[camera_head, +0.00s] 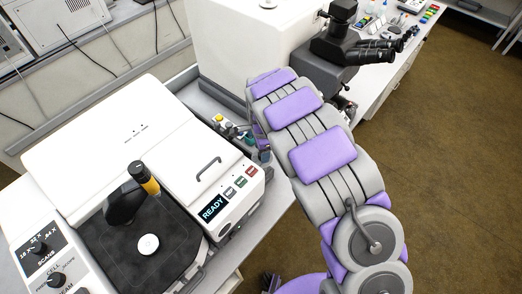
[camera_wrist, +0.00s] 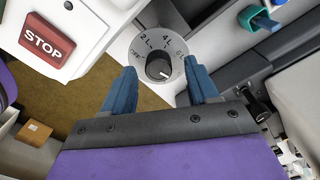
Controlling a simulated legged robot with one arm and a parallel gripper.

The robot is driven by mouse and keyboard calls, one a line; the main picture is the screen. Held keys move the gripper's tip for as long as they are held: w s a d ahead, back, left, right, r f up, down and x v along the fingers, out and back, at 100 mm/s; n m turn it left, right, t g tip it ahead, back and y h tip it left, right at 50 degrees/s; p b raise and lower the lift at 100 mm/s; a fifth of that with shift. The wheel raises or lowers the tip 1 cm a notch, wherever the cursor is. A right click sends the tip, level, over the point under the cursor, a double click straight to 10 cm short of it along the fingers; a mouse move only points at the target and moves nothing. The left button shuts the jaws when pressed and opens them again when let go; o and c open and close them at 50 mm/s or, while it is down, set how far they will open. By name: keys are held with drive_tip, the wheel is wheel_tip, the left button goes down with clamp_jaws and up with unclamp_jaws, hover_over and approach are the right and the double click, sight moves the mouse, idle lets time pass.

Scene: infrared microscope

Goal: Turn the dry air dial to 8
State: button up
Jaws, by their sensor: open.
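The dial shows in the wrist view as a round pale plate with a dark knob (camera_wrist: 158,68) at its middle. The marks 2 L, 4 L and 6 L read around its upper edge, with an OFF-like mark at left. A small white line on the knob points toward the lower right. No 8 mark can be read. My gripper (camera_wrist: 160,70) is open, with one blue finger on each side of the knob. Whether the fingers touch the knob cannot be told. In the head view my arm hides the dial and gripper.
A red STOP button (camera_wrist: 46,41) on a white panel lies left of the dial in the wrist view. A teal-handled valve (camera_wrist: 262,20) is at upper right. In the head view a white instrument with a READY screen (camera_head: 213,208) stands left of my arm.

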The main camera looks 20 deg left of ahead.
wheel_tip(320, 180, up, 16)
drive_tip(key=shift+a+p, duration=0.25)
drive_tip(key=shift+p, duration=0.2)
drive_tip(key=s+d+r+n+b, duration=0.1)
drive_tip(key=s+d+r, duration=0.15)
drive_tip(key=d, duration=0.55)
drive_tip(key=s+d+r+n+b, duration=0.1)
drive_tip(key=s+d+r, duration=0.1)
drive_tip(key=s+d, duration=0.35)
drive_tip(key=s+d+r+n+b, duration=0.1)
drive_tip(key=s+d+r, duration=0.15)
drive_tip(key=d, duration=0.65)
drive_tip(key=s+d+f+n+g+b, duration=0.1)
drive_tip(key=s+d+n, duration=0.3)
drive_tip(key=s, duration=0.7)
drive_tip(key=s+d+f+n+b, duration=0.2)
drive_tip(key=s+d, duration=0.3)
drive_tip(key=s, duration=0.7)
drive_tip(key=shift+d+f+n+g, duration=0.15)
drive_tip(key=shift+f+n+g, duration=0.25)
drive_tip(key=shift+n, duration=0.5)
